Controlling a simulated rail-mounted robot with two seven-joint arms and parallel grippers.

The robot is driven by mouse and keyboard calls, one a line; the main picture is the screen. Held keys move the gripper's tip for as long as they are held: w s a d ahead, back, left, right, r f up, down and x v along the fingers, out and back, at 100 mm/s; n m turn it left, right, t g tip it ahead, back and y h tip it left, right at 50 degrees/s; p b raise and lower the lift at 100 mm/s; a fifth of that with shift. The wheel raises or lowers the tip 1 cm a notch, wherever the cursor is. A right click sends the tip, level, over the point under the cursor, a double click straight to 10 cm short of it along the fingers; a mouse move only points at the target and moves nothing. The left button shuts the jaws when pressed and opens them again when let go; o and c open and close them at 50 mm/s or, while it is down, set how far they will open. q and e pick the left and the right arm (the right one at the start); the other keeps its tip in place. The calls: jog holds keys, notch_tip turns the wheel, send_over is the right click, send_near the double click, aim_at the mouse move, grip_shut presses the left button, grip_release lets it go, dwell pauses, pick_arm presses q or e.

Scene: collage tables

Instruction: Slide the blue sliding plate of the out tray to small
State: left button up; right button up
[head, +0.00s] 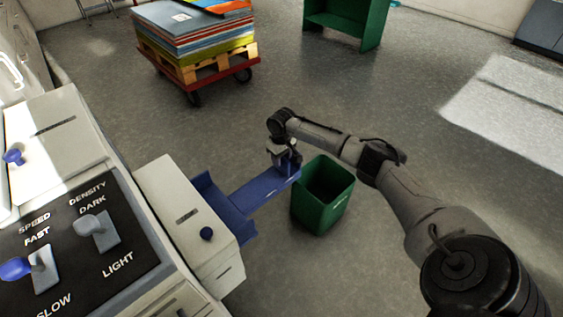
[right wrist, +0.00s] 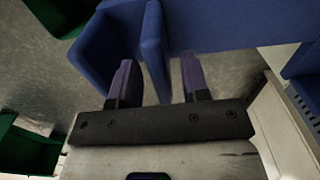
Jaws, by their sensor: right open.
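The blue out tray (head: 248,194) sticks out from the side of the pale machine, and its blue surface fills the top of the right wrist view (right wrist: 225,22). My right gripper (head: 289,166) is at the outer end of the tray. In the right wrist view its two fingers (right wrist: 158,66) are apart. An upright blue wall, seemingly the sliding plate (right wrist: 154,42), reaches down between them. I cannot tell whether either finger touches it. Another blue panel (right wrist: 103,48) stands to its left. No size marks are readable. My left gripper is not in view.
A green bin (head: 325,195) stands on the floor close to the tray's outer end, below my right arm. The machine's control panel (head: 75,245) with levers is at lower left. A cart of coloured sheets (head: 195,45) and a green shelf (head: 345,22) stand farther back.

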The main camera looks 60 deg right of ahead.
jog(key=shift+f, duration=0.4)
jog(key=shift+c, duration=0.3)
grip_shut()
